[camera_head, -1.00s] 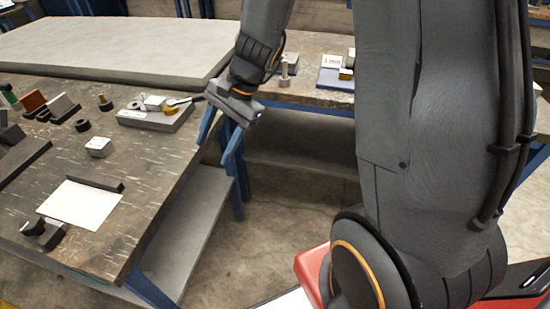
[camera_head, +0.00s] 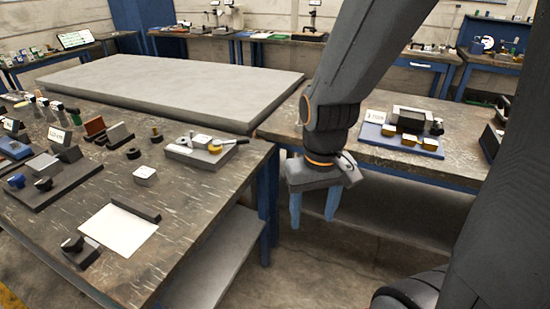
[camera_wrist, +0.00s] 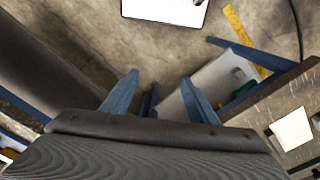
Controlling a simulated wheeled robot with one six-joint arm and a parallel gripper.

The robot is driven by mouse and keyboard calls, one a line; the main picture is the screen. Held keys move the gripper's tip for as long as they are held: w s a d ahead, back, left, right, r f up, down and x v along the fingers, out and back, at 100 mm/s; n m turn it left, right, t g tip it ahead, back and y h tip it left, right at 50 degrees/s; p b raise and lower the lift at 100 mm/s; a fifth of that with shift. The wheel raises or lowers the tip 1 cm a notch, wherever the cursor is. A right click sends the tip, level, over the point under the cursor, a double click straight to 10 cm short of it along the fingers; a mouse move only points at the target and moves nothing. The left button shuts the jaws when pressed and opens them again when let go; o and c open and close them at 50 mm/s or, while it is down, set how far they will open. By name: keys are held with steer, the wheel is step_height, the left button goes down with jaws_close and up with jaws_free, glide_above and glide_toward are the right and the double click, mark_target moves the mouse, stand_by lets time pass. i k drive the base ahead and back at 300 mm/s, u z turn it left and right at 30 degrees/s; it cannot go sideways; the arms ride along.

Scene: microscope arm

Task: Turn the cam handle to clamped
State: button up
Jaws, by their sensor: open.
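A grey fixture plate (camera_head: 196,158) lies near the right edge of the left workbench in the head view. The lever points right, towards the bench edge. My gripper (camera_head: 314,208) hangs to the right of the fixture, beyond the bench edge, with its two blue fingers apart and pointing down. In the wrist view the fingers (camera_wrist: 160,78) are spread with nothing between them. The handle cannot be made out in the wrist view.
A large grey slab (camera_head: 170,88) lies behind. A second bench with a blue tray (camera_head: 402,141) stands right of my gripper.

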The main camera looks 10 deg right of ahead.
mark_target(215, 148)
steer(key=z, duration=0.35)
steer(key=i, duration=0.9)
steer(key=u, duration=0.35)
